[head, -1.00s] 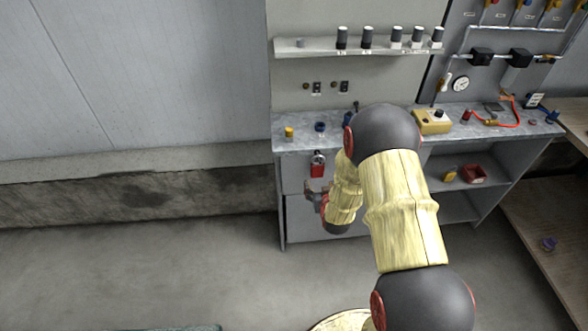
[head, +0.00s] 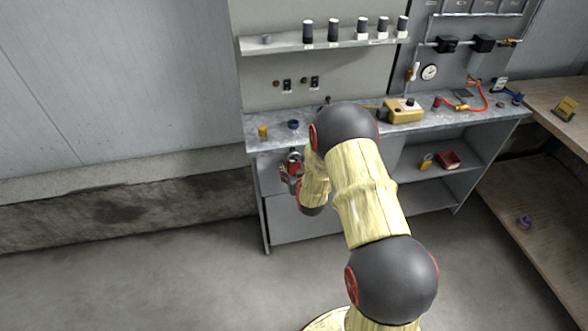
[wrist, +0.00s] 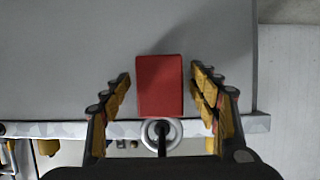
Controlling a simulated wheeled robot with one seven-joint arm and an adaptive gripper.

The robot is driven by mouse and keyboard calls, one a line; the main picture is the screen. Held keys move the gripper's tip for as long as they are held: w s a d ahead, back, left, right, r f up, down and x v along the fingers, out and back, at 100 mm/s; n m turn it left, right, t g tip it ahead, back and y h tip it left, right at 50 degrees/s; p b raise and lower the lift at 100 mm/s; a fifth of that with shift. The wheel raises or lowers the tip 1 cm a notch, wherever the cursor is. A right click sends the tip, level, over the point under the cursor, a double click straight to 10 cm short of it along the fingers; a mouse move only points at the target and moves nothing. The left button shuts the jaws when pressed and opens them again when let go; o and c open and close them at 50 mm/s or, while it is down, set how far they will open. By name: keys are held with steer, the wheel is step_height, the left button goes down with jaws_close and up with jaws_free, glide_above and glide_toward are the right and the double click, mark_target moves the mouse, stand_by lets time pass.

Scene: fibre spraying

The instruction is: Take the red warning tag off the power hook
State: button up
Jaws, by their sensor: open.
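The red warning tag (wrist: 160,87) hangs at the front of the grey cabinet, below the worktop edge. In the wrist view it lies between the two open fingers of my gripper (wrist: 161,92), with a gap on each side. The hook (wrist: 161,133), a pale ring with a dark stem, shows just under the tag in that view. In the head view the tag (head: 294,167) is partly covered by my gripper (head: 292,178), which is right at it. Whether the tag is still looped on the hook is hard to tell.
The worktop (head: 350,122) above holds a yellow cylinder (head: 262,132), a blue ring (head: 293,124) and a yellow box (head: 403,110). A shelf (head: 320,40) with several black-capped bottles is on the back panel. The floor left of the cabinet is clear.

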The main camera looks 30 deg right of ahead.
steer(key=c, duration=1.3)
